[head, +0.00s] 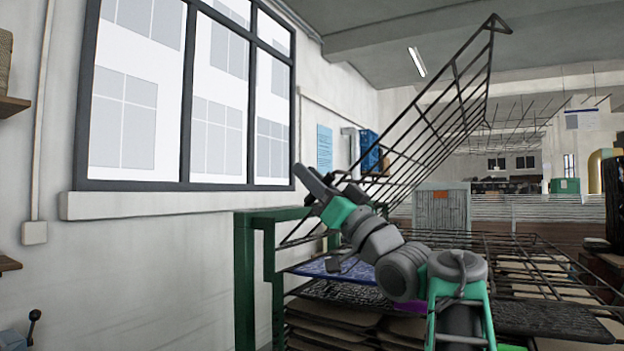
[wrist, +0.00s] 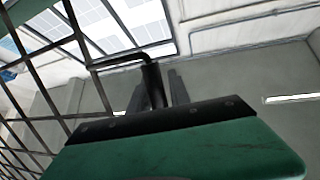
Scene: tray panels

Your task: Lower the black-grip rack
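The black-grip rack (head: 440,112) is a dark wire grid that stands raised at a steep slant, its high end at the upper right in the head view. Its bars (wrist: 62,42) fill the left of the wrist view. A bent rod runs from the bars to a black cylindrical grip (wrist: 152,84). My gripper (head: 316,183) points up and left near the rack's left side in the head view. In the wrist view its two grey fingers (wrist: 157,92) stand close on either side of the grip, with little gap. The grip cannot be made out in the head view.
A green frame post (head: 244,280) stands left of my arm. Dark panels and brown layers (head: 330,320) are stacked below, and a flat wire rack (head: 540,262) lies at the right. A wall with a large window (head: 185,95) is on the left.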

